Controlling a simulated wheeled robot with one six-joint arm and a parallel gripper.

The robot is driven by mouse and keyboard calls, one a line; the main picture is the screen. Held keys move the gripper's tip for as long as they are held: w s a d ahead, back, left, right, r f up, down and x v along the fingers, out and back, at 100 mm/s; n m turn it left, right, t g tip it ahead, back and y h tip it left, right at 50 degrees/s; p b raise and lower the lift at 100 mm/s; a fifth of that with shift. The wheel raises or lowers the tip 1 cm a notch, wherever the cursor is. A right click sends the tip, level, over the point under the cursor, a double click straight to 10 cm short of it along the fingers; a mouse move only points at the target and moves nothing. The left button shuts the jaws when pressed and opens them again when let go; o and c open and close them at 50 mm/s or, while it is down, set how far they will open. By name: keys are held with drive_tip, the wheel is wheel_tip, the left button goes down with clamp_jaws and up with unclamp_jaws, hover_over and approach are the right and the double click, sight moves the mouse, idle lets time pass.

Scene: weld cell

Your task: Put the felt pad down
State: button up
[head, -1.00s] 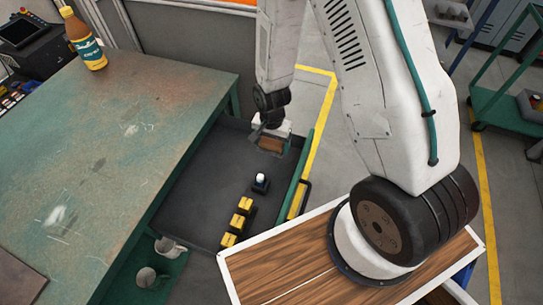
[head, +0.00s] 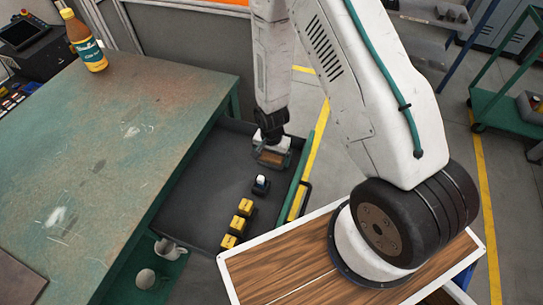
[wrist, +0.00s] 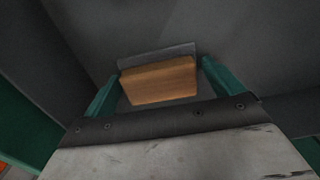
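The felt pad is a brown block with a grey layer along its far side in the wrist view (wrist: 158,82). It sits between the two teal fingers of my gripper (wrist: 160,84), which reach to its left and right ends. In the head view the pad (head: 271,158) shows as a brown patch under the white body of my gripper (head: 271,152), inside the far end of a dark open drawer (head: 205,195). My gripper is shut on the pad. I cannot tell whether the pad touches the drawer floor.
In the drawer, a small dark item with a white top (head: 261,184) and several yellow-and-black blocks (head: 238,224) stand in a row nearer me. The scuffed green table (head: 110,150) is on the left. The drawer's left middle is clear.

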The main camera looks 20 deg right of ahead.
wheel_tip(320, 180, up, 13)
wheel_tip(320, 180, up, 11)
drive_tip(key=n, duration=0.2)
hover_over(272, 156)
drive_tip(key=s, duration=0.1)
drive_tip(key=s+d+r+n, duration=0.2)
drive_tip(key=s+r, duration=0.2)
drive_tip(key=r, duration=0.5)
drive_tip(key=s+d+r+n+t, duration=0.1)
drive_tip(key=s+r+n, duration=0.4)
drive_tip(key=s+r, duration=0.9)
drive_tip(key=s, duration=0.3)
drive_tip(key=shift+w, duration=0.1)
